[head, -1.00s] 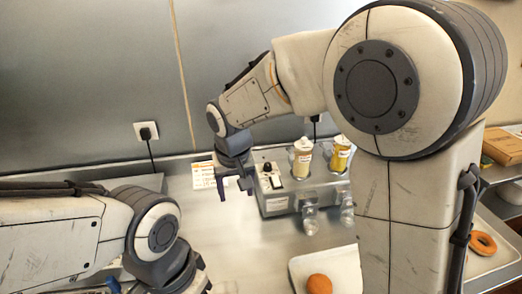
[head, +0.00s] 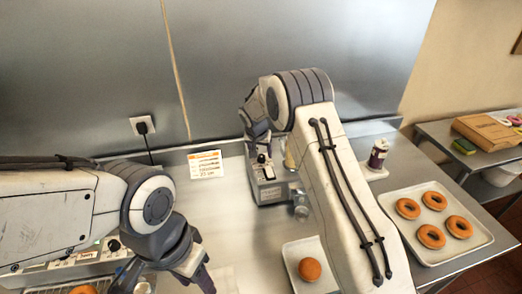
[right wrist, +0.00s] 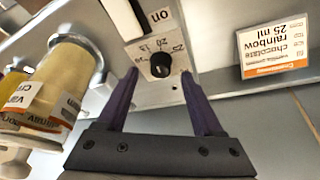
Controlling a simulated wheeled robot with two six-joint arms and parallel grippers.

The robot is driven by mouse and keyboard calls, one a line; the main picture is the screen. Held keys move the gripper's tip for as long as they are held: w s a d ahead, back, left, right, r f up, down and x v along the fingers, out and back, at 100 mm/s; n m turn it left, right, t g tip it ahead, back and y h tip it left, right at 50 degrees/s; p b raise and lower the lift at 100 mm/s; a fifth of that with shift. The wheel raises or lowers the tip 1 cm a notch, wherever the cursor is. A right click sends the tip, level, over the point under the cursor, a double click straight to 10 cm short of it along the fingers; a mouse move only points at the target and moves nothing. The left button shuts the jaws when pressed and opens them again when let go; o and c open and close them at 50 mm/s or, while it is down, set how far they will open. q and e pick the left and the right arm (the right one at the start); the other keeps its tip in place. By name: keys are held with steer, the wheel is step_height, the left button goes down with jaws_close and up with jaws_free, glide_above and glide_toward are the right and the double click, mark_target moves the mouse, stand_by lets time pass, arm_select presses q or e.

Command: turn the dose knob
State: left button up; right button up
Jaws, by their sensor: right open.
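The dose knob (right wrist: 160,65) is a small black knob with a white pointer mark on the grey dispenser's panel, with printed numbers around it. In the right wrist view my right gripper (right wrist: 157,80) is open, its two purple fingers on either side of the knob. Contact with the knob cannot be told. In the head view the right gripper (head: 262,149) is over the dispenser (head: 270,192), which my right arm partly hides. My left gripper (head: 203,278) is low in the head view, partly cut off, away from the dispenser.
An order card (right wrist: 275,47) reading "chocolate rainbow 25 ml" stands beside the dispenser. A yellow bottle (right wrist: 65,75) is near the fingers. A tray with one doughnut (head: 310,269) is in front. A tray of several doughnuts (head: 432,215) and a sprinkle jar (head: 378,154) are right.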

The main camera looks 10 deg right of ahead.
steer(key=shift+x, duration=0.95)
